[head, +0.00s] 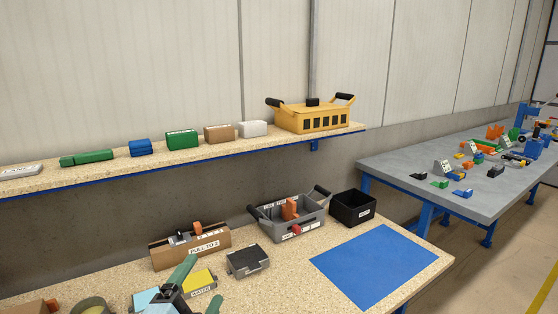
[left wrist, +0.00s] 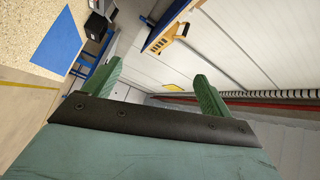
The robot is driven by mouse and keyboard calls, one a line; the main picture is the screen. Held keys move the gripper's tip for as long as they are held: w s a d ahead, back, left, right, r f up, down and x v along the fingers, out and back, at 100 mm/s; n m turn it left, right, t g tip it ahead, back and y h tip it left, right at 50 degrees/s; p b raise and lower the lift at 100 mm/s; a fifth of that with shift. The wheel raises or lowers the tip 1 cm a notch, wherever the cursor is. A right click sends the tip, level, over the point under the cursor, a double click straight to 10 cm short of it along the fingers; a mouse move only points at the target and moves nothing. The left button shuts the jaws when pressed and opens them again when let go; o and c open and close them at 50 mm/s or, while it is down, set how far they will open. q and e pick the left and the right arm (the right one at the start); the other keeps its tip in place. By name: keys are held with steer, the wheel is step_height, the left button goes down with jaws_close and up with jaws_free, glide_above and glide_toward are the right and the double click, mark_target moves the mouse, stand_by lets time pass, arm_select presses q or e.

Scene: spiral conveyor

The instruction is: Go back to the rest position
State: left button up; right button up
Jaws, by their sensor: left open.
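My left gripper (head: 200,279) is low in the head view, over the front of the worktable, with its green fingers spread. In the left wrist view the two green fingers (left wrist: 158,78) stand apart with nothing between them. In the head view it partly covers the area around a yellow block (head: 199,280) and a light blue item (head: 146,299); whether it touches them I cannot tell. My right gripper is in neither view.
The worktable holds a cardboard box (head: 215,252), a dark grey box (head: 247,263), a grey tote (head: 297,230), a black bin (head: 352,208) and a blue mat (head: 375,264), which is bare. A shelf (head: 340,134) above carries a yellow crate (head: 311,120). A grey table (head: 400,163) stands right.

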arm_select(q)
steer(key=s+a+f+n+g+y, duration=0.2)
steer(key=s+a+f+n+g, duration=0.15)
steer(key=s+f+n, duration=0.2)
steer(key=s+a+f+n+g+y, duration=0.2)
steer(key=s+a+f+n+g, duration=0.15)
steer(key=f, duration=0.35)
steer(key=s+a+f+n+g, duration=0.1)
steer(key=s+f+n+g, duration=0.25)
steer(key=s, duration=0.45)
steer(key=s+f+n+g, duration=0.2)
steer(key=s+f+g, duration=0.2)
steer(key=s, duration=0.4)
step_height(320, 180, down, 23)
steer(key=g, duration=0.1)
steer(key=s+a+f+g, duration=0.1)
steer(key=s+a+f, duration=0.2)
steer(key=s+f, duration=1.4)
steer(key=shift+m+g, duration=0.35)
steer(key=shift+s, duration=0.1)
